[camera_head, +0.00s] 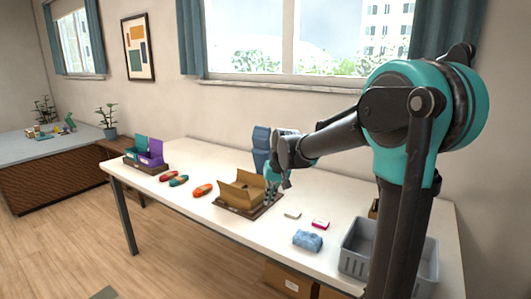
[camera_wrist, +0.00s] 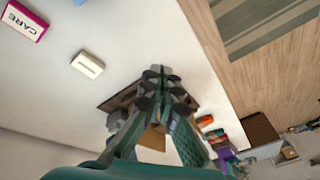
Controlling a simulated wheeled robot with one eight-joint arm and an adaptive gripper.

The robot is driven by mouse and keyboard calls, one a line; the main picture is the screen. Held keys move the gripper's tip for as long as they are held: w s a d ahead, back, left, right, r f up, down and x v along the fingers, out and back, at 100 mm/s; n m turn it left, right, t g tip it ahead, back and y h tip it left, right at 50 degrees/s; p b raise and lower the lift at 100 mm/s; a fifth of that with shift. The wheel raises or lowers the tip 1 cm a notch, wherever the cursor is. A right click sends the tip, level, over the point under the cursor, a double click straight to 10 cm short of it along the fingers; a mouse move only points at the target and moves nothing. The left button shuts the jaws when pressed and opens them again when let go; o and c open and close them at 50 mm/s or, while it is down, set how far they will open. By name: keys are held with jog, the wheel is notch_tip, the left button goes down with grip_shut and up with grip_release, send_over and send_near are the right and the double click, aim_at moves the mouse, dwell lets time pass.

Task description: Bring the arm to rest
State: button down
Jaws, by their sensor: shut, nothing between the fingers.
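My arm reaches in from the right of the head view, with its teal joint high up and a dark link running left over the white table (camera_head: 335,211). My gripper (camera_head: 274,196) points down at the right end of an open cardboard box (camera_head: 240,193), partly in front of it. Whether it touches the box cannot be told. In the wrist view my gripper (camera_wrist: 161,75) has its fingertips together with nothing between them. The cardboard box (camera_wrist: 152,139) shows partly behind the fingers, mostly hidden.
A grey bin (camera_head: 358,264), a blue cloth (camera_head: 307,241), a pink-edged card (camera_head: 320,224) and a small pale block (camera_head: 293,214) lie to the right. The front middle table is clear.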

jog(key=s+d+f, duration=0.4)
jog(key=s+d, duration=0.2)
jog(key=s, duration=0.2)
jog(key=s+d+f+m+t+h, duration=0.1)
jog(key=s+d+f, duration=0.4)
jog(key=s, duration=0.3)
jog(key=s+d+f+h, duration=0.1)
jog(key=s+d+f, duration=0.4)
jog(key=s+d, duration=0.2)
jog(key=shift+s+m+t, duration=0.3)
jog(key=shift+s+t, duration=0.1)
jog(key=shift+s, duration=0.4)
jog(key=shift+a, duration=0.1)
